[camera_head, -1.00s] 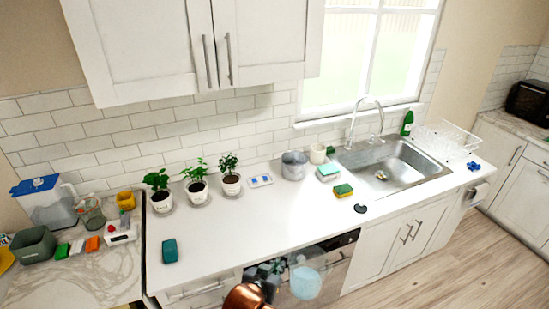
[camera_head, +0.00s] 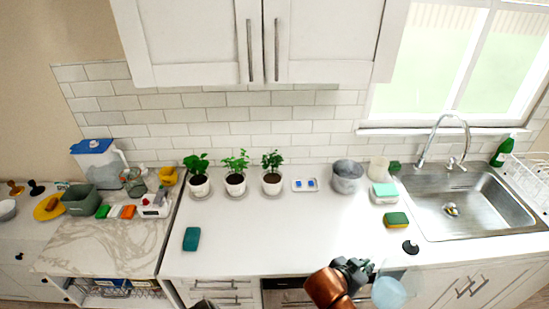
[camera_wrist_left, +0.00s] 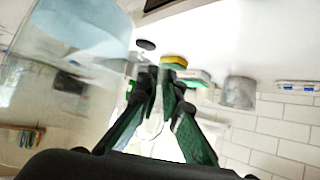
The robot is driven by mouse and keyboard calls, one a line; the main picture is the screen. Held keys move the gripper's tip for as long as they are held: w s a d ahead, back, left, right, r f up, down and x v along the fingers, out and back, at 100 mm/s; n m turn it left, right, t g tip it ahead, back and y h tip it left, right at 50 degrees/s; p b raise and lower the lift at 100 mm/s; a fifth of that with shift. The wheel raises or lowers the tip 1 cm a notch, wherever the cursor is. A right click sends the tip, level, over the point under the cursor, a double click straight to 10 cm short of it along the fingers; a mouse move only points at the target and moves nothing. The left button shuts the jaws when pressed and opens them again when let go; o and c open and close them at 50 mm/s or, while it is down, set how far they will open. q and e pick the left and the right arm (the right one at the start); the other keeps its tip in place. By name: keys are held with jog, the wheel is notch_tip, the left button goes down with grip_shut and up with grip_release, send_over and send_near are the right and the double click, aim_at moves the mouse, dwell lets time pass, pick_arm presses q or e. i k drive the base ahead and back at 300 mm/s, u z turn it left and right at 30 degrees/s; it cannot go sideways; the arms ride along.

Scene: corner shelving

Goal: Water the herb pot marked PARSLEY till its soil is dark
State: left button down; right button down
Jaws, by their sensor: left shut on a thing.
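Three white herb pots with green plants stand in a row at the back of the counter: a left pot (camera_head: 200,187), a middle pot (camera_head: 235,184) and a right pot (camera_head: 272,184). Their labels are too small to read, so I cannot tell which is PARSLEY. Soil colour is unclear. My left gripper (camera_head: 356,270) is at the counter's front edge, right of and nearer than the pots. It is shut on a clear jug (camera_head: 388,292) with pale blue liquid. The jug also fills the left of the wrist view (camera_wrist_left: 75,50), beside my fingers (camera_wrist_left: 160,85).
A teal block (camera_head: 191,239) lies on the front left of the counter. A grey pot (camera_head: 347,176), a sponge (camera_head: 397,220) and a black disc (camera_head: 410,247) lie toward the sink (camera_head: 465,200). The counter between pots and front edge is mostly clear.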

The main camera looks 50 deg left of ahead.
aim_at(272, 180)
jog(key=u, duration=0.45)
jog(key=i, duration=0.55)
jog(key=u, duration=0.6)
